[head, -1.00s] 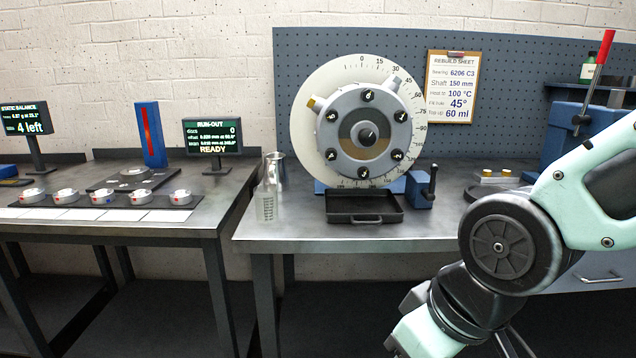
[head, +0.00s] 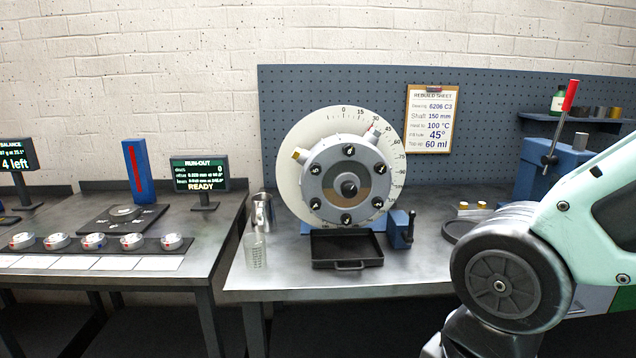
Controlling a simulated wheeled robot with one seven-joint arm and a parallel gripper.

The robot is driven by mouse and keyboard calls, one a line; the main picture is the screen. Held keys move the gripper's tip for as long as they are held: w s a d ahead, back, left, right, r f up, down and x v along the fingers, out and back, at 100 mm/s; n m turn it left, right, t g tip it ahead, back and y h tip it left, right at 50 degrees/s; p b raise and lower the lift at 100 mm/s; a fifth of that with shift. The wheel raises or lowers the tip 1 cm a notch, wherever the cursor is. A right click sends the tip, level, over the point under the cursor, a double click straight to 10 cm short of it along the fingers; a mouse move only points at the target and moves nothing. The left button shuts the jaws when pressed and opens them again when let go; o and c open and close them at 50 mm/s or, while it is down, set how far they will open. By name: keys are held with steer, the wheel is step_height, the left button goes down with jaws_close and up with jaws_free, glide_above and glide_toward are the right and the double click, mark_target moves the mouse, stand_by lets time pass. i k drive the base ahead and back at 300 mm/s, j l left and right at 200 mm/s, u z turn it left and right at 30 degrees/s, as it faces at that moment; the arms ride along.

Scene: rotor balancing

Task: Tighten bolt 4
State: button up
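The round grey housing (head: 327,180) stands upright on the right-hand bench, in front of a white dial plate (head: 295,140) with angle marks. Several dark bolt heads ring its face, at the top (head: 348,150), upper right (head: 380,168), lower right (head: 376,205), bottom (head: 347,219), lower left (head: 315,203) and upper left (head: 315,170). Their numbers are too small to read surely, so I cannot tell which is bolt 4. A dark shaft end (head: 349,188) shows at the centre. My arm crosses the right side; my gripper is out of the picture.
A black tray (head: 347,264) sits below the housing. A glass beaker (head: 255,252) and metal jug (head: 262,212) stand left of it, a blue block with a dark handle (head: 401,230) right. A blue press with a red-tipped lever (head: 570,95) stands farther right. The left bench holds white discs (head: 95,241).

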mark_target(315, 204)
steer(key=i+j+z, duration=0.2)
steer(key=z, duration=0.15)
steer(key=i+j+z, duration=0.15)
steer(key=j+z, duration=0.2)
steer(key=i+j+z, duration=0.1)
steer(key=j+z, duration=0.25)
steer(key=j, duration=0.15)
